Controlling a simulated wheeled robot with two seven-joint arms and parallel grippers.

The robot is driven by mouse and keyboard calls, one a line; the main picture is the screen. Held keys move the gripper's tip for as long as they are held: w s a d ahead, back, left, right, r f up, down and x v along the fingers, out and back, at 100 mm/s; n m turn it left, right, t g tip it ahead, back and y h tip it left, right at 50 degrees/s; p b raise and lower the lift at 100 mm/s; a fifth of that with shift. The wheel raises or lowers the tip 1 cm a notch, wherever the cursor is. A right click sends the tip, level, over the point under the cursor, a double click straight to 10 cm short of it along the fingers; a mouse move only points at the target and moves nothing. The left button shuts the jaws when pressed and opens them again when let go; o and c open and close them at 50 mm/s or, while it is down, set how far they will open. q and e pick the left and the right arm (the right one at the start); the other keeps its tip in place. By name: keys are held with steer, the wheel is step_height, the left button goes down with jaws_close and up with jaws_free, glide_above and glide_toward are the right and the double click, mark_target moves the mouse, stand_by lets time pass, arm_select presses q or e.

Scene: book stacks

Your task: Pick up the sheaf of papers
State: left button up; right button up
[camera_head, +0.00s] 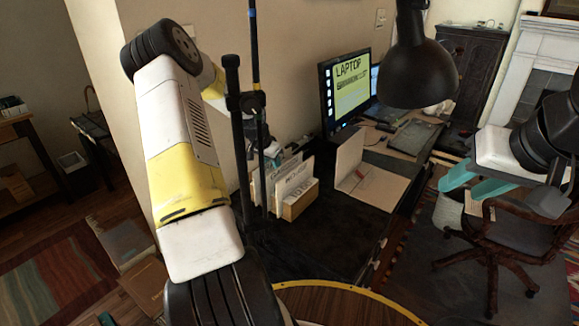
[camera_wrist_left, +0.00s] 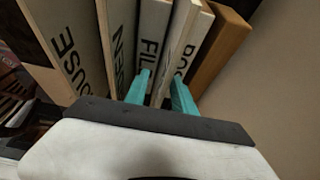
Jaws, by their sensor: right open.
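Several upright files or papers (camera_head: 288,183) stand in a light brown holder (camera_head: 301,203) on the dark desk; I cannot tell which is the sheaf. In the left wrist view, pale spines with large dark letters, such as the FIL spine (camera_wrist_left: 153,42) and a pale folder to its right (camera_wrist_left: 186,50), fill the upper part. My left gripper (camera_wrist_left: 161,94) has its two teal fingers apart, one on either side of a pale spine's lower end; whether they press on it is unclear. My right gripper (camera_head: 459,187) is open and empty, at the right, apart from the files.
A black lamp (camera_head: 415,70) hangs over the desk near a monitor (camera_head: 346,90). A pale open folder (camera_head: 372,186) lies on the desk (camera_head: 340,232). A chair (camera_head: 510,228) stands at the right below my right gripper. The front of the desk is clear.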

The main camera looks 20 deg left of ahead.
arm_select(q)
steer(key=shift+f, duration=0.25)
stand_by(0.5)
jaws_close()
